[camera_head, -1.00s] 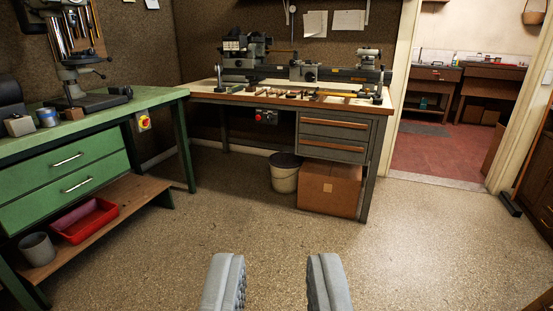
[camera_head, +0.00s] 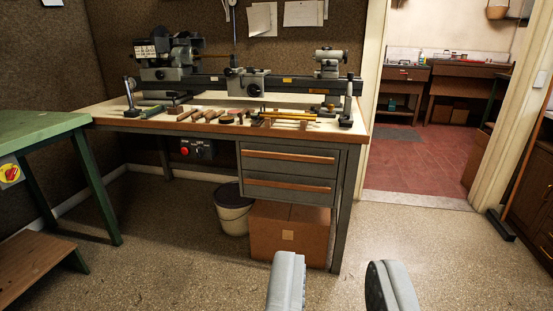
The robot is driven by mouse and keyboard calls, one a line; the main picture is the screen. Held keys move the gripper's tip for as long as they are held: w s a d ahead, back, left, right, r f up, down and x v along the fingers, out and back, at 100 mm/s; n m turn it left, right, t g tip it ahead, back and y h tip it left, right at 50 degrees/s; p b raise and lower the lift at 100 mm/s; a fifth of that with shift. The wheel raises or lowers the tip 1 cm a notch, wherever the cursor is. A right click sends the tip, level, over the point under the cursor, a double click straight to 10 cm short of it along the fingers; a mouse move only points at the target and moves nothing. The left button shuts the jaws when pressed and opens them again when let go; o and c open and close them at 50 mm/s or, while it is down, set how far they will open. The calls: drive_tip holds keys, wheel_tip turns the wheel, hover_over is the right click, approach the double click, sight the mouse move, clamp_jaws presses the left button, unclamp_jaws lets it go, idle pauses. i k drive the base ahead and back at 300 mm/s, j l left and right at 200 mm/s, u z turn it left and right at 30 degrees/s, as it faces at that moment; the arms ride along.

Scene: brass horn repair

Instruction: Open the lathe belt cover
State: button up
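A small grey lathe (camera_head: 250,84) stands along the back of a wooden-topped bench (camera_head: 112,110). Its headstock (camera_head: 170,58) is at the left end, with a pale marked panel on its upper left. I cannot make out the belt cover separately at this distance. The tailstock (camera_head: 330,64) is at the right end. My gripper (camera_head: 336,285) is open and empty at the lower edge of the picture, over the floor in front of the bench and well short of the lathe.
Hand tools (camera_head: 205,116) lie along the bench front. A bucket (camera_head: 233,210) and a cardboard box (camera_head: 288,235) stand under the bench. A green bench (camera_head: 35,124) with a low wooden shelf (camera_head: 30,262) is at left. A doorway is at right. The floor (camera_head: 170,265) in front is clear.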

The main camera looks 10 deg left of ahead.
sight(147, 47)
drive_tip(key=i+u, duration=0.3)
drive_tip(key=i, duration=0.25)
drive_tip(key=i+u, duration=0.25)
drive_tip(key=i, duration=0.35)
drive_tip(key=i+l+u, duration=0.3)
drive_tip(key=i, duration=0.25)
drive_tip(key=i+l+u, duration=0.25)
drive_tip(key=i+u, duration=0.15)
drive_tip(key=i, duration=0.15)
drive_tip(key=i+l+u, duration=0.85)
drive_tip(key=i+l, duration=0.15)
